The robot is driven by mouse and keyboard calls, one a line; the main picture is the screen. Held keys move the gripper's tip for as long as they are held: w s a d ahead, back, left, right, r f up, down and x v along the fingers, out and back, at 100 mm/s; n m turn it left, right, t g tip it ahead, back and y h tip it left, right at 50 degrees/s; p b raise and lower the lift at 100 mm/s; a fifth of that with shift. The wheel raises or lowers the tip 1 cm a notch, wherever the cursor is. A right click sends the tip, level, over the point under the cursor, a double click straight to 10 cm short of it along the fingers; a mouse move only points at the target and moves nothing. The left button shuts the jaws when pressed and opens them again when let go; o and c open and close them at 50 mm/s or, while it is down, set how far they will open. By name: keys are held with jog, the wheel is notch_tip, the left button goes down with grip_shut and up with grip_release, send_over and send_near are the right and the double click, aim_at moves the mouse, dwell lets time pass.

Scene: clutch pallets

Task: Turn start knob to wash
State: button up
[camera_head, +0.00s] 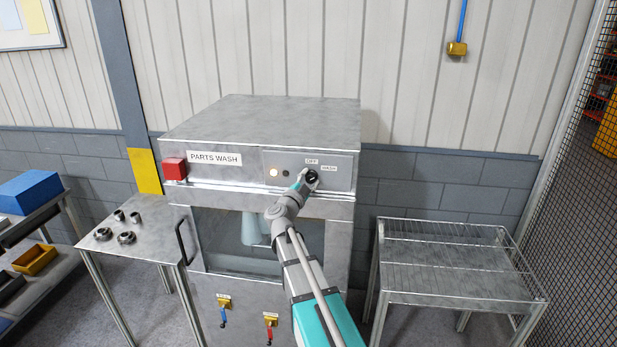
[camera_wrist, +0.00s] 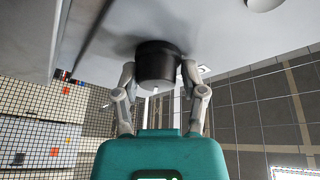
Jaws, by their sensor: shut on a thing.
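The start knob is a black round knob (camera_head: 311,177) on the front control panel (camera_head: 283,180) of the parts washer. The labels OFF (camera_head: 311,161) and WASH (camera_head: 329,168) sit above it and to its upper right. In the wrist view the black knob (camera_wrist: 156,64) stands between the two fingers of my gripper (camera_wrist: 158,85), one finger on each side. My gripper is shut on the knob. In the head view my gripper (camera_head: 306,180) and arm partly cover the knob. I cannot make out which label the knob points at.
A red button box (camera_head: 174,169) is at the panel's far left. A side table (camera_head: 150,222) with metal parts stands left of the washer. A wire-topped table (camera_head: 450,275) stands right.

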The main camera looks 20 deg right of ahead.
jog(key=shift+s+d+f+m, duration=0.1)
jog(key=shift+s+m, duration=0.05)
jog(key=shift+m, duration=0.55)
jog(key=o, duration=1)
jog(key=shift+d, duration=0.1)
jog(key=shift+o, duration=0.2)
jog(key=shift+n, duration=0.3)
